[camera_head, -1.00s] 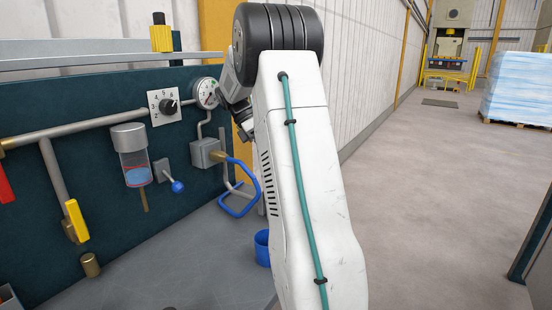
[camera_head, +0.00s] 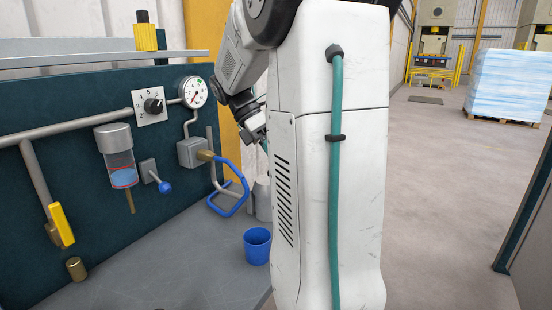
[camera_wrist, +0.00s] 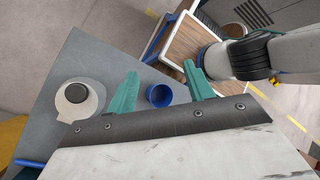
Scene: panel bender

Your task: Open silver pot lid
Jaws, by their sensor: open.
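The silver pot (camera_wrist: 77,118) stands on the grey bench at the left of the wrist view. Its pale round lid (camera_wrist: 63,104) with a dark knob (camera_wrist: 77,93) is on top. In the head view only part of the pot (camera_head: 263,203) shows, behind the blue cup and beside my arm; its top is mostly hidden. My gripper (camera_wrist: 161,72) has its two teal fingers spread and empty in the wrist view, above the bench and to the right of the pot, apart from it. In the head view, my arm hides most of the gripper.
A blue cup (camera_head: 257,246) stands on the bench (camera_head: 180,270) near the pot; in the wrist view it appears between the fingers. A wooden-topped cart (camera_wrist: 183,43) is beyond the bench edge.

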